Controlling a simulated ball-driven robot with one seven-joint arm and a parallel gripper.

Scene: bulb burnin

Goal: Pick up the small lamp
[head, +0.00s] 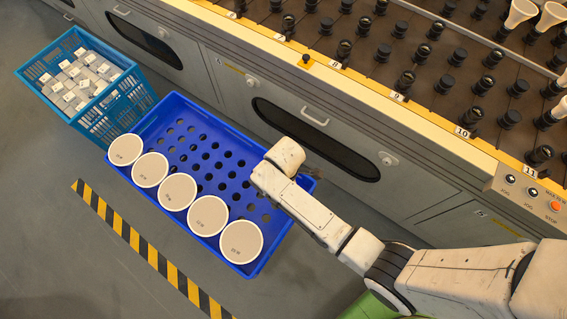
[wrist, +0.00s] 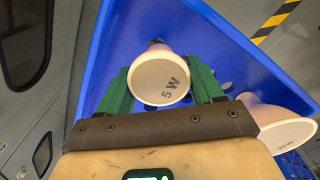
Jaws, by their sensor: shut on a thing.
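The small lamp (wrist: 152,92) is pale with a round face marked "5 W" and shows in the wrist view. My gripper (wrist: 161,80) has green fingers on either side of it and is shut on it. The blue perforated tray (wrist: 112,38) lies behind the lamp; I cannot tell whether the lamp still touches it. In the head view my arm's end is over the right part of the blue tray (head: 178,108); the small lamp is hidden there.
Several larger round lamps (head: 176,192) stand along the tray's front edge; one larger lamp (wrist: 285,134) is close right of my gripper in the wrist view. A blue crate (head: 108,114) holds small white boxes. The rack (head: 390,116) with rows of sockets runs behind.

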